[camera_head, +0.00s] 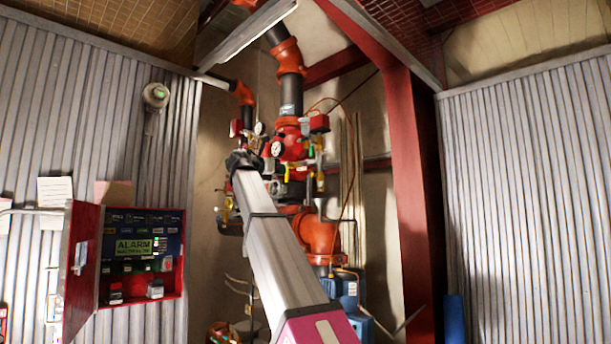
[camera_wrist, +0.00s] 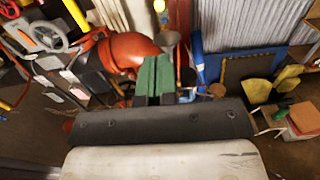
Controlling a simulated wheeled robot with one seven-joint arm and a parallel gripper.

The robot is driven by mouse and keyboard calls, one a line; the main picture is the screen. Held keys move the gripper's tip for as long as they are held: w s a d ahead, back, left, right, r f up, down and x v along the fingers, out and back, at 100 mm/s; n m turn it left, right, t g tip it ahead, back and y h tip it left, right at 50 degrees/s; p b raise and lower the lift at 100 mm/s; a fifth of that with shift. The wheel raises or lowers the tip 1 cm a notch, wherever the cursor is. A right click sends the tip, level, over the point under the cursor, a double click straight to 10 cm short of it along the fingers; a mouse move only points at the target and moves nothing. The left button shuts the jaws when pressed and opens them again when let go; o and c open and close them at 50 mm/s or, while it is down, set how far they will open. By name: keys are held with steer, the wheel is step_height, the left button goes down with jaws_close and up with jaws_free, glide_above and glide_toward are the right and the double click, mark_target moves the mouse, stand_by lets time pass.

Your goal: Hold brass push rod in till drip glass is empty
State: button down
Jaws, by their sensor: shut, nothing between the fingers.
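My gripper (camera_wrist: 153,72) shows in the wrist view as two green fingers side by side, shut with nothing between them. They point toward the orange pipe elbow (camera_wrist: 128,48). In the head view my arm runs up to the pipework, and its end hides the gripper. A small yellow-brass fitting (camera_head: 320,181) hangs at the right of the red valve, and I cannot tell whether it is the push rod. A small grey funnel-like cup (camera_head: 320,203) sits below it and also shows in the wrist view (camera_wrist: 172,38). I cannot make out the drip glass or its level.
The red riser valve (camera_head: 290,143) with gauges stands in the corner. An open red alarm cabinet (camera_head: 143,255) is at the left. A red steel column (camera_head: 408,190) stands to the right.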

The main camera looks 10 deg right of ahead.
mark_target(310, 174)
stand_by(0.3)
steer(key=x, duration=1.4)
steer(key=shift+x, duration=1)
steer(key=shift+w+r, duration=0.1)
steer(key=shift+r, duration=0.05)
stand_by(1.0)
